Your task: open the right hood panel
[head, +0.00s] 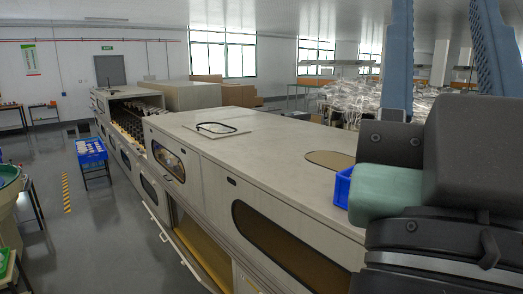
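A long pale burn-in machine (265,150) runs from the near right to the far left. Its near side has a panel with a large oval brown window (280,245), which looks shut. Farther left is another panel with a smaller oval window (168,160), also seemingly shut. I cannot tell for certain which is the right hood panel. My gripper (440,30) points up at the right edge, with two blue ribbed fingers spread apart and nothing seen between them. Their tips are cut off by the frame. It is apart from the panels, and my dark arm hides the machine's near right end.
A thin plate with a black loop (215,128) lies on the machine top. A blue bin (343,187) is beside my arm. Below the windows, a long opening (200,245) shows a yellowish inside. A blue crate (91,150) stands left; the grey aisle floor (110,235) is mostly clear.

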